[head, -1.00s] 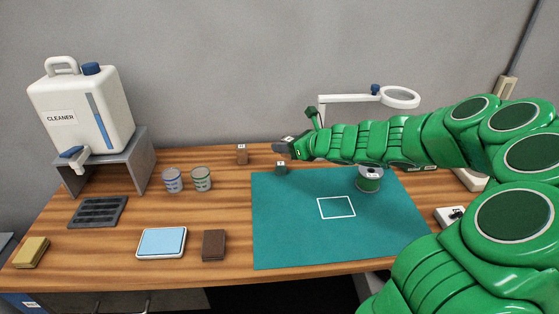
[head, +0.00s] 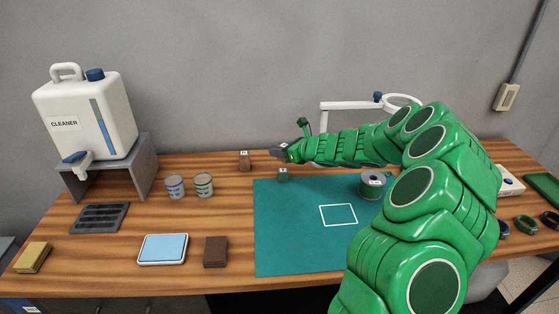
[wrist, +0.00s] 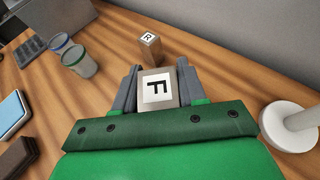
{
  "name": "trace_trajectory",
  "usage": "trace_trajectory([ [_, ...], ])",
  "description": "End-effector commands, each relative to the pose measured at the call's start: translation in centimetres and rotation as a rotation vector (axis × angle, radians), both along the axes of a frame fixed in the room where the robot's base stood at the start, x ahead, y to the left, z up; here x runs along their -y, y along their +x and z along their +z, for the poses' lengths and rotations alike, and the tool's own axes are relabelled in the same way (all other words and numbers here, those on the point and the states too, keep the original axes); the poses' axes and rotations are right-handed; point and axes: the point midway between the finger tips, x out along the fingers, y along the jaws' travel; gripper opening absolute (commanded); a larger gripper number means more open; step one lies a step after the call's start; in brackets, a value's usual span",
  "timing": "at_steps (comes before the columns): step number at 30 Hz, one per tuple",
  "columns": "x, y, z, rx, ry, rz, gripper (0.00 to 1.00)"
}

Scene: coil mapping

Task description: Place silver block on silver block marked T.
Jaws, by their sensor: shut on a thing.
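My gripper (wrist: 157,74) is shut on a greyish block (wrist: 145,101) whose white label shows a letter like an F turned on its side. In the head view my gripper (head: 279,152) is over the table's rear, just above and beyond the far edge of the green mat. A small grey-green block (head: 283,175) with a light label stands on the mat's far edge, close below my gripper. Its letter is too small to read. A brownish block (head: 244,161) stands farther left; in the wrist view this block (wrist: 149,50) is marked R.
Two cups (head: 175,187) stand left of the green mat (head: 290,240). A wire spool (head: 372,184) sits on the mat's right. A magnifier lamp (head: 350,106) rises behind my arm. The cleaner jug (head: 110,125) stands on a grey stand at left. The mat's white square is empty.

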Motion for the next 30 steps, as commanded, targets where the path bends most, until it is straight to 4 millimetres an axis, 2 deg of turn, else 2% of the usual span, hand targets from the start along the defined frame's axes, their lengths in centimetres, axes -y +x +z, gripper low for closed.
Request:
trace_trajectory([
  [3,-0.1,1.0,-1.2,-0.001,-0.001,0.0,0.02],
  [9,-0.2,1.8,-2.2,0.001,0.002,0.002,0.02],
  [17,-0.3,2.3,-2.9,-0.001,0.001,0.001,0.02],
  [24,-0.2,2.5,-5.8,-0.003,0.003,-0.001,0.02],
  [30,-0.2,2.5,-6.0,0.001,0.001,0.0,0.02],
])
